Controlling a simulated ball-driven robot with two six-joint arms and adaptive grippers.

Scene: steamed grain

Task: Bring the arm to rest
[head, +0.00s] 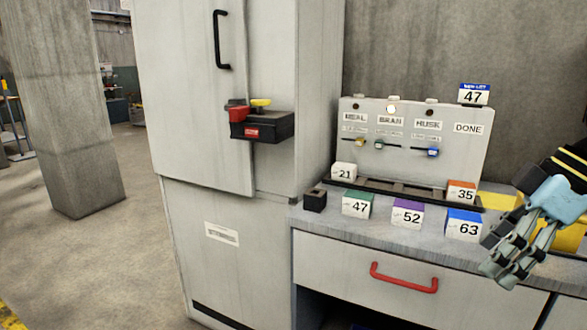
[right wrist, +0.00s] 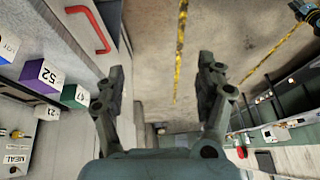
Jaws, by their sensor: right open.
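My right gripper (head: 497,262) is at the right of the head view, in front of the counter's right end. It points down and to the left. In the right wrist view its two fingers (right wrist: 161,75) stand wide apart with nothing between them, so it is open and empty. My left gripper does not show in the head view.
A grey counter (head: 335,227) carries numbered blocks, including a blue 63 block (head: 464,225) near my right gripper, and a labelled panel (head: 410,155). A tall cabinet (head: 215,170) stands left of it. A red drawer handle (head: 403,283) sticks out. Open floor lies left.

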